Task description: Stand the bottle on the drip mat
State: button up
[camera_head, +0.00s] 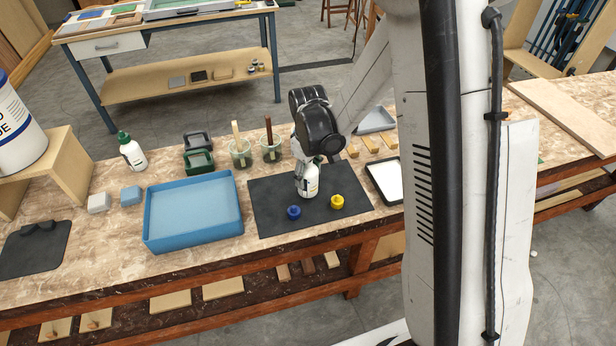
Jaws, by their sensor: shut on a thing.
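A white bottle (312,185) with a label is upright in my gripper (304,174), which is shut on it. The wrist and fingers hide its top. The bottle shows over a large dark mat (267,219) on the bench; I cannot tell whether its base touches. A smaller dark mat (33,257) lies at the bench's left end, with dark shapes along its back edge. I cannot tell from looks which mat is the drip mat. Another white bottle (133,156) with a green cap stands at the back left.
A blue knob-like piece (294,212) and a yellow one (337,202) sit on the large mat. A blue tray (193,247) is left of it, a black-framed white panel (386,181) right. Jars with brushes (241,154) stand behind.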

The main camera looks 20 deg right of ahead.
jog(key=shift+f, duration=0.65)
jog(key=shift+f, duration=0.2)
jog(key=o, duration=1.3)
jog(key=shift+r, duration=0.1)
jog(key=shift+r, duration=0.15)
